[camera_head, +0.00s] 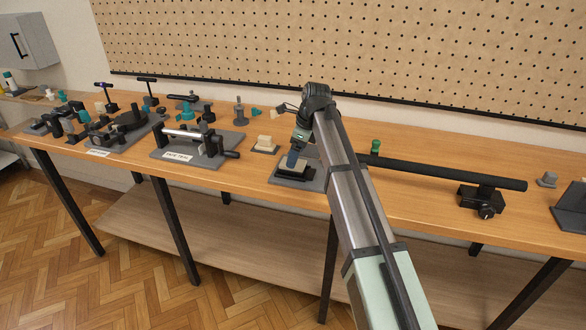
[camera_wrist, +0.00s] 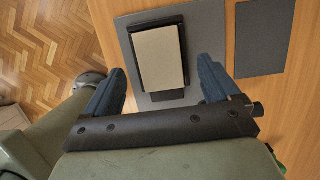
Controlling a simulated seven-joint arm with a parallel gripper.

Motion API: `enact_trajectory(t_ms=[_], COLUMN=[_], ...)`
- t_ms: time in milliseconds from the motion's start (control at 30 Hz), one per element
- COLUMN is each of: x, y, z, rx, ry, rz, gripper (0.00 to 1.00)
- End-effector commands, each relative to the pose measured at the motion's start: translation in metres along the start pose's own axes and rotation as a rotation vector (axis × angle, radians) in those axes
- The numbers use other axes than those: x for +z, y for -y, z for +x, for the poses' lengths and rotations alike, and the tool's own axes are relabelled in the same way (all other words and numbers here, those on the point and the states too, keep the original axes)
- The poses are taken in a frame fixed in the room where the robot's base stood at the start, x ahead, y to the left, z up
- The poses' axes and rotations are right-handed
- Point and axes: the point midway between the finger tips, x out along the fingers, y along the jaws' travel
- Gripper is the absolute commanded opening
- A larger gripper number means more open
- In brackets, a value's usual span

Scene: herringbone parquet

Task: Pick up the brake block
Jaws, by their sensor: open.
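A flat beige block (camera_wrist: 157,55), which I take for the brake block, lies in a black holder (camera_wrist: 180,95) on a grey plate (camera_wrist: 210,35) in the wrist view. In the head view this block (camera_head: 300,170) shows only partly behind my gripper (camera_head: 292,164). My gripper is open, and its two blue fingers (camera_wrist: 161,68) appear on either side of the block's near end in the wrist view. Nothing is between the fingers that I can see being held. I cannot tell how high the fingertips are above the block.
Another beige block (camera_head: 265,142) sits on a small grey plate to the left. Beyond it a grey fixture (camera_head: 180,155) with a bar and several dark parts crowd the bench's left. A long black bar (camera_head: 440,172) lies to the right. Bare wood surrounds the plates.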

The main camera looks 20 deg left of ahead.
Motion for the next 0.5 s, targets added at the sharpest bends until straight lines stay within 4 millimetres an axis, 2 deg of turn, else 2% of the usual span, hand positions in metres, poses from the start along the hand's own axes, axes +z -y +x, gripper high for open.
enact_trajectory(t_ms=[233, 500], x=[-0.003, -0.002], y=[-0.001, -0.001], z=[0.032, 0.034], rx=[0.001, 0.000], ry=[-0.001, 0.000], rz=[0.000, 0.000], gripper=[0.89, 0.89])
